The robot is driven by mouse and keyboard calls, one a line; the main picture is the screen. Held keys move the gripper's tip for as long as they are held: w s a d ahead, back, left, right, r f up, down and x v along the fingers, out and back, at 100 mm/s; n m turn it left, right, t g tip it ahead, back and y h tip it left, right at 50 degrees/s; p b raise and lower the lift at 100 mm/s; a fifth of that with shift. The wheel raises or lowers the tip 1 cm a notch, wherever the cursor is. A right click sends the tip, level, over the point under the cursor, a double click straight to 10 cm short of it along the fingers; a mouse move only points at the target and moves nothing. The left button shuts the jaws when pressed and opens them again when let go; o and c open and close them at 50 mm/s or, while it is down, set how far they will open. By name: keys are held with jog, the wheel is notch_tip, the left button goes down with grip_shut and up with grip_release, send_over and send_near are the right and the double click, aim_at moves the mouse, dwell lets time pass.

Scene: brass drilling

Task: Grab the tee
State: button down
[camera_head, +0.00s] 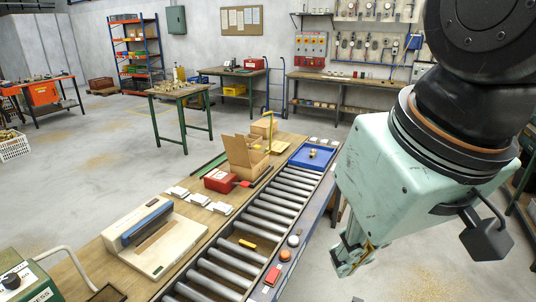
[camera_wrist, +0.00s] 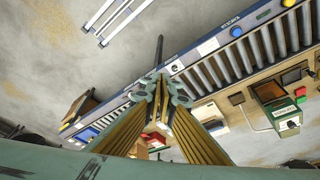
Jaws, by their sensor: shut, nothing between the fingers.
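A small brass-coloured piece (camera_head: 312,153), possibly the tee, lies in the blue tray (camera_head: 298,158) at the far end of the roller conveyor; it is too small to make out its shape. My gripper (camera_head: 348,266) hangs at the right of the head view, to the right of the conveyor and well apart from the tray. In the wrist view my gripper (camera_wrist: 161,82) has its fingers together, with nothing between them. The brass-coloured piece cannot be made out in the wrist view.
The roller conveyor (camera_head: 264,214) runs from front to back. Beside it stand a grey-blue machine (camera_head: 150,236), a red box (camera_head: 220,180) and an open cardboard box (camera_head: 243,155). Several brass-coloured parts stand on a table (camera_head: 178,88) behind. The floor right of the conveyor is mostly clear.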

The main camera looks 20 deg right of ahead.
jog(key=c, duration=2.3)
grip_release()
jog(key=shift+o, duration=0.2)
jog(key=shift+w+d, duration=0.1)
jog(key=shift+d, duration=0.05)
